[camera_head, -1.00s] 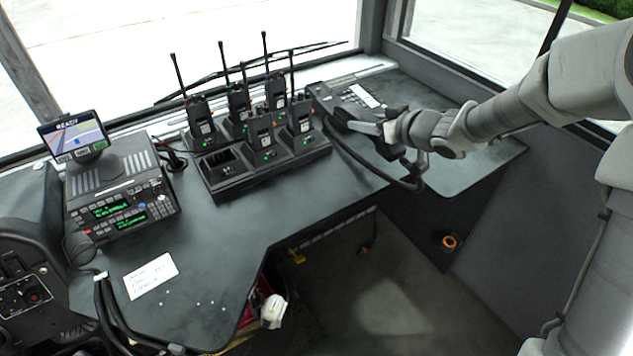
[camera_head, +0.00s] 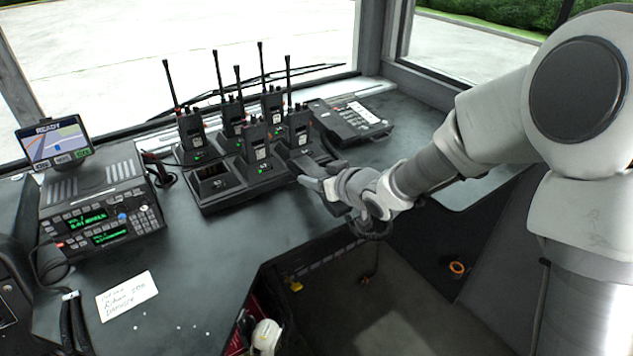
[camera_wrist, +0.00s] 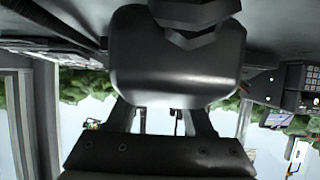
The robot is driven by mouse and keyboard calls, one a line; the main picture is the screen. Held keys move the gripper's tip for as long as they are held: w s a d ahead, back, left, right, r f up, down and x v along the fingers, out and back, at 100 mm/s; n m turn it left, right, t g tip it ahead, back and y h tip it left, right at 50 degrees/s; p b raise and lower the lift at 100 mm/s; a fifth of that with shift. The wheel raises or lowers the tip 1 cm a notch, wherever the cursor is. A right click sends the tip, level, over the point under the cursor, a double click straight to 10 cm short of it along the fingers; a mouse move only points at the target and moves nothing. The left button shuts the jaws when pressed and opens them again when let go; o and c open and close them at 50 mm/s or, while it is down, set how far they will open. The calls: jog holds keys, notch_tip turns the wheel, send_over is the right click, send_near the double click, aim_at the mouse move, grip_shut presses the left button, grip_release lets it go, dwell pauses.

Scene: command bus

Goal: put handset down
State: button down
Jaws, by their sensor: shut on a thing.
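My gripper (camera_head: 318,182) is shut on the dark telephone handset (camera_head: 308,163). It holds the handset above the desk, just in front of the right end of the radio charger. In the wrist view the handset (camera_wrist: 176,75) is a large dark rounded block across my fingers (camera_wrist: 160,120), hiding most of what lies beyond. The telephone base (camera_head: 345,121), with a keypad and a white label, sits at the back right of the desk. Its cradle looks empty.
The charger (camera_head: 225,198) holds several upright radios with tall antennas, close to my gripper; its front left slot is empty. A console (camera_head: 105,222) with a screen (camera_head: 55,145) stands left. A paper note (camera_head: 127,296) lies on the desk. The desk's middle is clear.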

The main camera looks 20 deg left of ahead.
jog(key=shift+f, duration=0.3)
jog(key=shift+c, duration=1.4)
grip_release()
